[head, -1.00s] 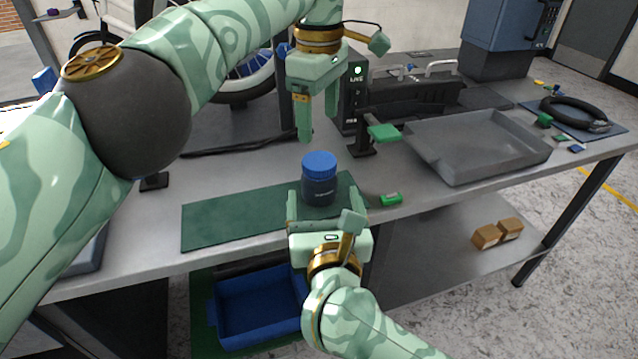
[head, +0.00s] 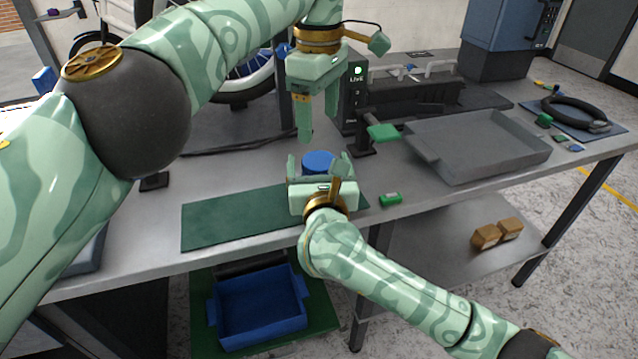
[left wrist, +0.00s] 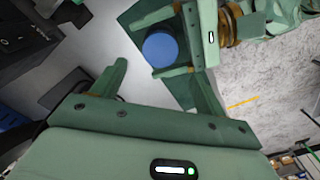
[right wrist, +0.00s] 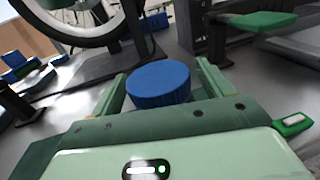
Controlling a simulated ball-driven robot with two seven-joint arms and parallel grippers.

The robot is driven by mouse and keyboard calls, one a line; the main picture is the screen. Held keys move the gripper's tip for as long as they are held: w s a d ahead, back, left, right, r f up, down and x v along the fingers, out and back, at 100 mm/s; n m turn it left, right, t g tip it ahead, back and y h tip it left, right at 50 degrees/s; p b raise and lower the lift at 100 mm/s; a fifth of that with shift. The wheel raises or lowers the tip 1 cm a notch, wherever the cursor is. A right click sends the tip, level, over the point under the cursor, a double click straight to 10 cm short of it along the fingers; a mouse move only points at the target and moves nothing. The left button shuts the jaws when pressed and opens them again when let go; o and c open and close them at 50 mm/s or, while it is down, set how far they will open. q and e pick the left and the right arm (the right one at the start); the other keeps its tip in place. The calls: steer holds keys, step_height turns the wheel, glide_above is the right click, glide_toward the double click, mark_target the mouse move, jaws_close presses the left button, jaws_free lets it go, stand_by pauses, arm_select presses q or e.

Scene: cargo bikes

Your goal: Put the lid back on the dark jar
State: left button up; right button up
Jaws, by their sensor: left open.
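The blue lid (head: 318,161) rests on top of the dark jar, which stands at the green mat on the bench. The jar's body is hidden behind my right gripper (head: 319,168) now. That gripper is open, with a finger on either side of the jar and a small gap beside the lid. The lid also shows between its fingers in the right wrist view (right wrist: 160,84) and from above in the left wrist view (left wrist: 160,48). My left gripper (head: 318,127) is open and empty, pointing down above and behind the lid, apart from it.
The green mat (head: 225,219) lies along the front edge. A small green item (head: 390,200) lies right of the jar. A grey tray (head: 480,150) is farther right, and a black stand with a green pad (head: 383,132) is behind. A blue bin (head: 262,310) sits below.

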steer(key=c, duration=1.3)
arm_select(q)
steer(key=o, duration=0.3)
arm_select(e)
jaws_close()
arm_select(q)
steer(key=shift+o, duration=1.4)
arm_select(e)
steer(key=o, duration=1.4)
jaws_free()
arm_select(q)
steer(key=shift+r, duration=0.1)
arm_select(e)
steer(key=shift+s, duration=0.1)
steer(key=shift+s, duration=0.3)
arm_select(q)
step_height(320, 180, up, 8)
steer(key=s+p, duration=0.1)
steer(key=p, duration=0.3)
steer(key=shift+s+f+t+p, duration=0.2)
steer(key=shift+s+t+p, duration=0.1)
steer(key=shift+p, duration=0.1)
arm_select(e)
steer(key=s, duration=0.5)
steer(key=s+d, duration=0.1)
steer(key=s, duration=0.9)
steer(key=shift+s+d, duration=0.25)
